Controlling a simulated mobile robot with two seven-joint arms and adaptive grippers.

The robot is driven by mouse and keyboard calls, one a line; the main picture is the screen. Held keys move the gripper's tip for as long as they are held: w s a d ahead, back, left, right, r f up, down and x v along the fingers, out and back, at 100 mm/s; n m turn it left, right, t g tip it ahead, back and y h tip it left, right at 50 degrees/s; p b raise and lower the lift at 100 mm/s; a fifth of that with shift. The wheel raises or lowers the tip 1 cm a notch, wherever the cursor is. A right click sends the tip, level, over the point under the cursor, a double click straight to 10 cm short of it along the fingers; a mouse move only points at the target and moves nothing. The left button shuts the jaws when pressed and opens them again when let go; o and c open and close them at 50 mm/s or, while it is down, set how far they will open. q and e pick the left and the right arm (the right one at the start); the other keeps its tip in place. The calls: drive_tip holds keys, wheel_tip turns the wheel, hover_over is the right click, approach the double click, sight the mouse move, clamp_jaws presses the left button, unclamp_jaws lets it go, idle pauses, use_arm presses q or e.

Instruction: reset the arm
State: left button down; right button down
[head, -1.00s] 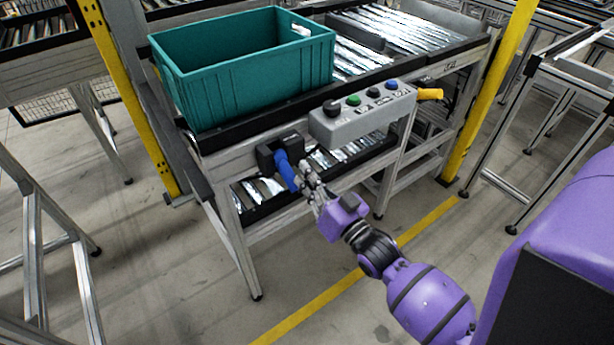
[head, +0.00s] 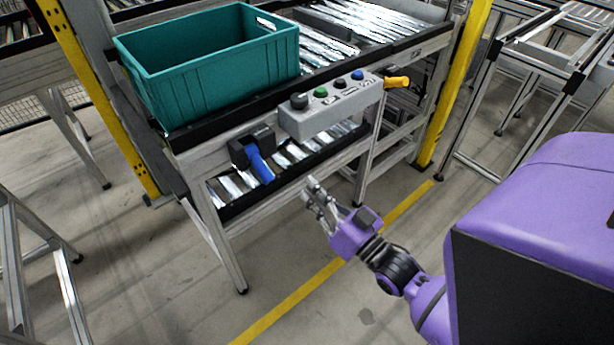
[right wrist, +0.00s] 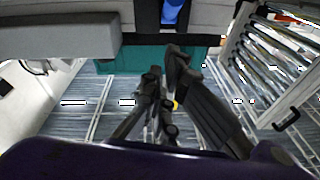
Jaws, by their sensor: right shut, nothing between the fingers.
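My right gripper (head: 318,198) is shut and empty. In the head view it hangs in front of the conveyor station, apart from it, below and to the right of the blue-handled device. My purple right arm (head: 352,236) reaches in from the lower right. The right wrist view shows the same gripper's dark fingers (right wrist: 167,85) close together with nothing between them. My left gripper is not in view.
A teal crate (head: 215,85) stands on the roller conveyor. A grey button box (head: 330,112) and a blue handle (head: 258,164) on a black mount are on the station's front. Yellow posts (head: 455,85) stand at its sides. The floor in front is open, with a yellow line (head: 290,302).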

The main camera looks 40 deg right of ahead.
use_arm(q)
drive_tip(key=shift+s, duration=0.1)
